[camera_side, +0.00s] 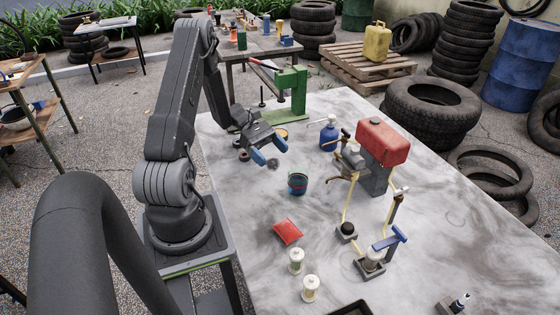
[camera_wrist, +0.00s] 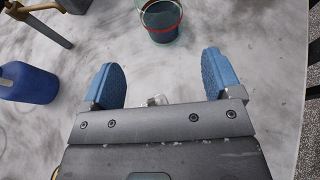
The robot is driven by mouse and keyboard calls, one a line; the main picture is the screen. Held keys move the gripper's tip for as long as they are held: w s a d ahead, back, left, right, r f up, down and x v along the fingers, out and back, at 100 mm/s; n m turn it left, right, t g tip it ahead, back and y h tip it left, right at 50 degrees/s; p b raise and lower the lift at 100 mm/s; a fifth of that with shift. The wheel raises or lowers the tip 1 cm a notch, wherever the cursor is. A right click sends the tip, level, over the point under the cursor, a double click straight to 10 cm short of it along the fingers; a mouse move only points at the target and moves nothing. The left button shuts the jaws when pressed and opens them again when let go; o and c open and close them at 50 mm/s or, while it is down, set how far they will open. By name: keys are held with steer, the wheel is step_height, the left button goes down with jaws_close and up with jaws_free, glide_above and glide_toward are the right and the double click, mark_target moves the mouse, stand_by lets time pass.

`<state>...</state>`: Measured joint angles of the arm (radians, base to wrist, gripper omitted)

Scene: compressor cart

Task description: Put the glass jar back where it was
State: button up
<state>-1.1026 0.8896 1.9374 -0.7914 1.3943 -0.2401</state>
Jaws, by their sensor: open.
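My gripper (camera_side: 266,160) is open and empty above the marble-patterned table, with its blue fingertips apart. A small see-through dark teal vessel with a red band (camera_side: 298,182) stands upright on the table, apart from and to the right of the fingers. It also shows beyond the fingertips at the top of the wrist view (camera_wrist: 162,22), looking glassy. Two small clear jars with pale tops, one farther (camera_side: 296,261) and one nearer (camera_side: 311,288), stand toward the front. I cannot tell which is the task's glass jar.
A blue bottle (camera_side: 329,134) and the red-tanked compressor (camera_side: 382,142) with yellow hoses stand to the right. A green press (camera_side: 291,95) stands behind my gripper. A red packet (camera_side: 288,232) lies in front. The table's right side (camera_side: 450,215) has free room.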

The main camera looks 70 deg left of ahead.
steer(key=w+d+r+m+g+y, duration=0.2)
steer(key=d+r+m+g+y, duration=0.4)
steer(key=d+r+m, duration=0.7)
steer(key=s+d+r+m+t+y, duration=0.6)
steer(key=s+d+r+m, duration=0.3)
steer(key=d, duration=0.4)
steer(key=shift+s+d+r+t+y, duration=0.3)
steer(key=shift+s+r, duration=0.2)
steer(key=shift+r, duration=0.65)
